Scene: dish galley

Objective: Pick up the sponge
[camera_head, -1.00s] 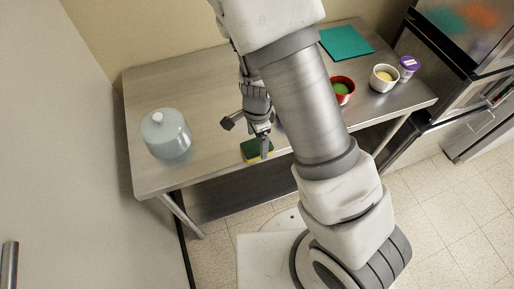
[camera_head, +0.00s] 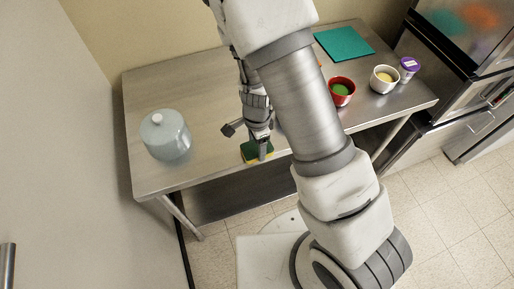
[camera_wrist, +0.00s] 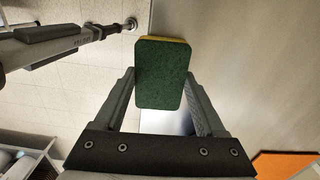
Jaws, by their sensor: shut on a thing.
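The sponge (camera_head: 254,152) has a dark green top and a yellow underside. It is at the front edge of the steel table, below my gripper (camera_head: 262,150) in the head view. In the wrist view the sponge (camera_wrist: 164,74) sits between the two fingers of my gripper (camera_wrist: 163,88), its green face toward the camera. My gripper is shut on it. Whether the sponge still touches the table cannot be told for sure.
The steel table (camera_head: 200,95) holds a glass cloche (camera_head: 166,138) at left. A teal mat (camera_head: 344,44), a red bowl (camera_head: 341,92), a white bowl (camera_head: 384,79) and a purple-lidded tub (camera_head: 409,66) are at right. The middle left of the tabletop is clear.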

